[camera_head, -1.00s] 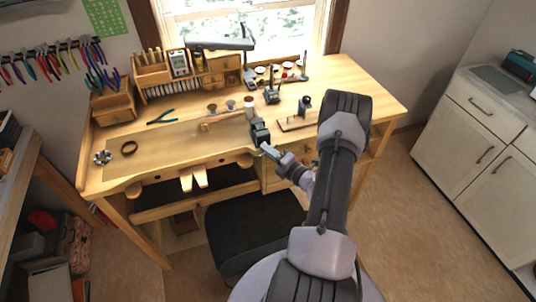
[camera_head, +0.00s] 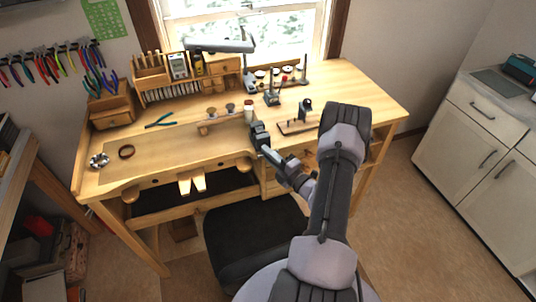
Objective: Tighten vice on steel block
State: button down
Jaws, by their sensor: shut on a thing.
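The vice (camera_head: 260,134) is a small dark block-like tool at the front edge of the wooden workbench. My gripper (camera_head: 268,152) is right at its front side, reaching in from the lower right. It is shut at the vice's near end, where the handle would be; the handle itself is too small and covered to make out. The steel block cannot be told apart from the vice's dark jaws at this size.
A small stand (camera_head: 300,118) is right of the vice. A black stool (camera_head: 252,238) stands below the front edge, left of my arm.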

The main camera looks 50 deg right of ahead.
jog(key=c, duration=1.5)
grip_release()
jog(key=s, duration=0.4)
jog(key=s+a, duration=0.1)
jog(key=s, duration=0.3)
jog(key=s+p, duration=0.1)
jog(key=s, duration=0.3)
jog(key=shift+a+f, duration=0.2)
jog(key=shift+f, duration=0.05)
jog(key=shift+c, duration=0.2)
